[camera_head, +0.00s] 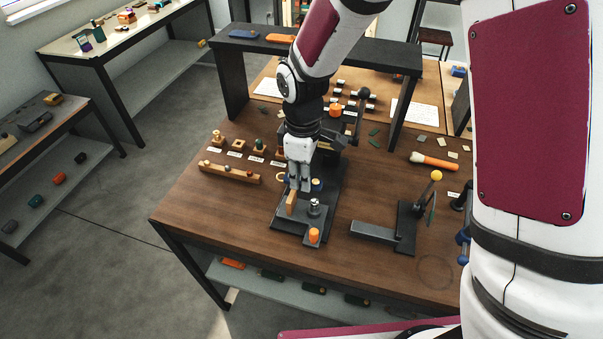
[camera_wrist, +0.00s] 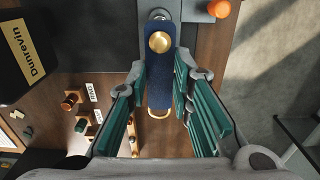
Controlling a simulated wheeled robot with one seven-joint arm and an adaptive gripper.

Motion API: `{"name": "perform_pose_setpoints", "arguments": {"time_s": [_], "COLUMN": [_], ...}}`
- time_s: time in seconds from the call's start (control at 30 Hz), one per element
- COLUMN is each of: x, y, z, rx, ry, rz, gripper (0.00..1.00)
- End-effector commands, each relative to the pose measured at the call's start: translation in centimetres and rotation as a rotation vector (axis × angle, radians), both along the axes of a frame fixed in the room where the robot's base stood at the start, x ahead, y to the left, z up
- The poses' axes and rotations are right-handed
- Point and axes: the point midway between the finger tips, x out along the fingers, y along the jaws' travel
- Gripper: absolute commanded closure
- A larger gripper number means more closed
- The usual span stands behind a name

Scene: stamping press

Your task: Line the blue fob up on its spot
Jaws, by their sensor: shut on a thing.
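The blue fob (camera_wrist: 182,68) is a dark blue strip with a round brass stud and a brass loop at its near end, seen in the wrist view. My gripper (camera_wrist: 160,88) is shut on the fob, with green-padded fingers on both sides. The fob's far end reaches toward the silver post (camera_wrist: 160,14) on the dark press base; I cannot tell whether they touch. In the head view my gripper (camera_head: 298,186) is low over the press base (camera_head: 289,223), just behind the silver post (camera_head: 314,207). The fob is not clear there, and its marked spot cannot be made out.
An orange knob (camera_head: 314,236) stands at the base's front. A wooden rack (camera_head: 230,173) and labelled small pieces are left of the press. A dark stand with a flat arm (camera_head: 373,232) is to the right. A black overhead shelf (camera_head: 345,48) stands behind.

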Motion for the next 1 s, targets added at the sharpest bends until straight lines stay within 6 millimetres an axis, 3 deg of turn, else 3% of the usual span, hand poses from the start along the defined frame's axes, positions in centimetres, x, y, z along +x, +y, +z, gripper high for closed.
{"name": "perform_pose_setpoints", "arguments": {"time_s": [0.33,0.8,1.0], "x": [0.0,0.1,0.0], "y": [0.0,0.0,0.0], "z": [0.0,-3.8,-3.5], "rx": [0.0,-0.001,0.0], "ry": [0.0,0.001,-0.001], "rz": [0.0,0.0,0.0], "gripper": [1.0,1.0,1.0]}}
